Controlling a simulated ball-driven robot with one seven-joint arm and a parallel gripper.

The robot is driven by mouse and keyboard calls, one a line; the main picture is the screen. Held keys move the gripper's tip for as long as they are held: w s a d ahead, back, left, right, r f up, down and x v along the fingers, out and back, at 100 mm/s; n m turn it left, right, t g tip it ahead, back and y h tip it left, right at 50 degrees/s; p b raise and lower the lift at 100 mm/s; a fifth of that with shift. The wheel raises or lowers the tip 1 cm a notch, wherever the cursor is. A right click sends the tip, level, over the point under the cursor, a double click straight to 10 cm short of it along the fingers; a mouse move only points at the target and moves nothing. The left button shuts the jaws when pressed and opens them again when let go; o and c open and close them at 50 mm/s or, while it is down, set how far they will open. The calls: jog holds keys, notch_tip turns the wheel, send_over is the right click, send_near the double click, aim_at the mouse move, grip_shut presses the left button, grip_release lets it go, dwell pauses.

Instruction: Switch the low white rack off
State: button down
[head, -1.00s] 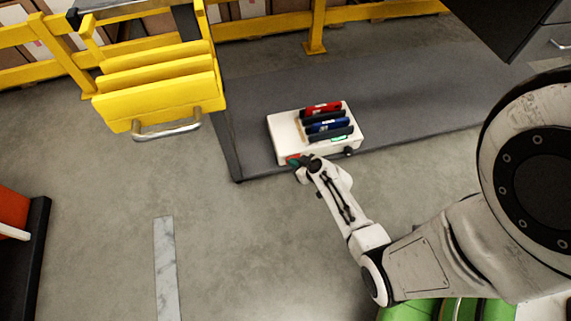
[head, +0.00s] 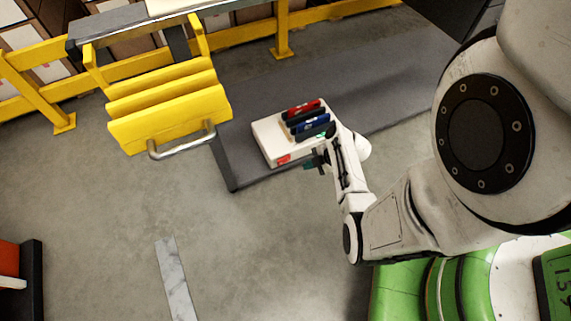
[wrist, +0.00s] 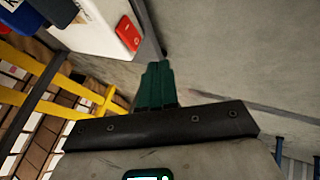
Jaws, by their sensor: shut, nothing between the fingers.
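The low white rack (head: 268,140) sits on the dark grey low platform near its front left corner. It holds several slim red, blue and dark items. A red switch (head: 283,159) is on its front face, and it also shows in the wrist view (wrist: 128,33). My gripper (head: 312,164) is shut and empty, in front of the rack and right of the red switch. In the wrist view its dark green fingers (wrist: 154,85) are together, below and right of the switch, apart from it. The right part of the rack's front is hidden by my arm.
The dark platform (head: 375,95) stretches back right. A yellow slotted holder with a metal handle (head: 170,105) stands at the left. Yellow rails (head: 235,31) and cartons are behind. Bare concrete floor (head: 110,200) lies in front and left.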

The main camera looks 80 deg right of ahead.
aim_at(284, 160)
jog(key=shift+w, duration=0.1)
jog(key=w+d+f+b, duration=0.3)
jog(key=w+f+b, duration=0.3)
jog(key=w+f, duration=0.2)
jog(key=shift+w, duration=0.45)
jog(key=shift+a, duration=0.1)
